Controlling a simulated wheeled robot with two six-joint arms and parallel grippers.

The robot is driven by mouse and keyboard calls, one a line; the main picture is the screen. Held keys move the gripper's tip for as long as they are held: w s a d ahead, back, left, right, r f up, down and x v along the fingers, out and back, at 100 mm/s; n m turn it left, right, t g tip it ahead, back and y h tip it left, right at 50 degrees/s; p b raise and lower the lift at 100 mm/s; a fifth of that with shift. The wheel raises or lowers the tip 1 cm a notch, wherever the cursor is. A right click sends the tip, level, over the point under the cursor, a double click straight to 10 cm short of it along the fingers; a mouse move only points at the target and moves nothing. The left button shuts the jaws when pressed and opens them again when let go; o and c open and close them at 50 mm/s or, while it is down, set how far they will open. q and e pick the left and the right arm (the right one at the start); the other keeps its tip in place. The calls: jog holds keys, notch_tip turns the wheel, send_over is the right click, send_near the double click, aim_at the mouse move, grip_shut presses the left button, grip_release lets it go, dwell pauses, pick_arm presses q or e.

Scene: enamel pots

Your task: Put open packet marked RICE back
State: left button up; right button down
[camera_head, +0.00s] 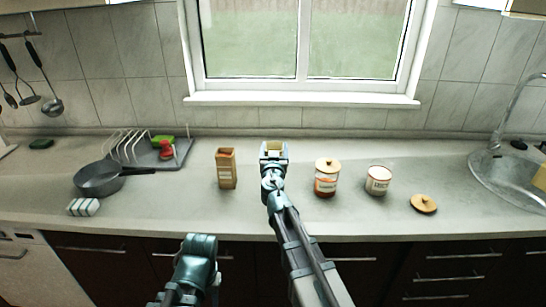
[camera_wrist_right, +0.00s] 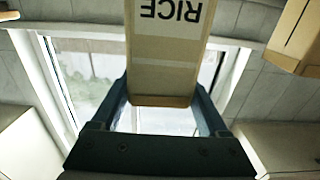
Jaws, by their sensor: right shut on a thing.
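My right gripper (camera_head: 273,152) is shut on the packet marked RICE (camera_head: 273,146), near the back of the counter below the window. In the right wrist view the packet (camera_wrist_right: 163,60) is pale with black lettering that reads upside down, and it sits between the two fingers (camera_wrist_right: 163,105). Its lower part is hidden by the gripper in the head view, so I cannot tell whether it touches the counter.
A brown packet (camera_head: 227,168) stands left of the gripper. A lidded canister (camera_head: 326,178), an open canister (camera_head: 378,181) and a loose wooden lid (camera_head: 423,204) are on the right. A pan (camera_head: 98,179) and a dish rack (camera_head: 170,157) are on the left, the sink (camera_head: 500,172) far right.

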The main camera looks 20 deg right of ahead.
jog(key=f+b, duration=0.3)
jog(key=shift+w+f, duration=0.3)
jog(key=shift+f, duration=0.05)
jog(key=shift+f+b, duration=0.1)
jog(key=shift+b, duration=0.25)
grip_release()
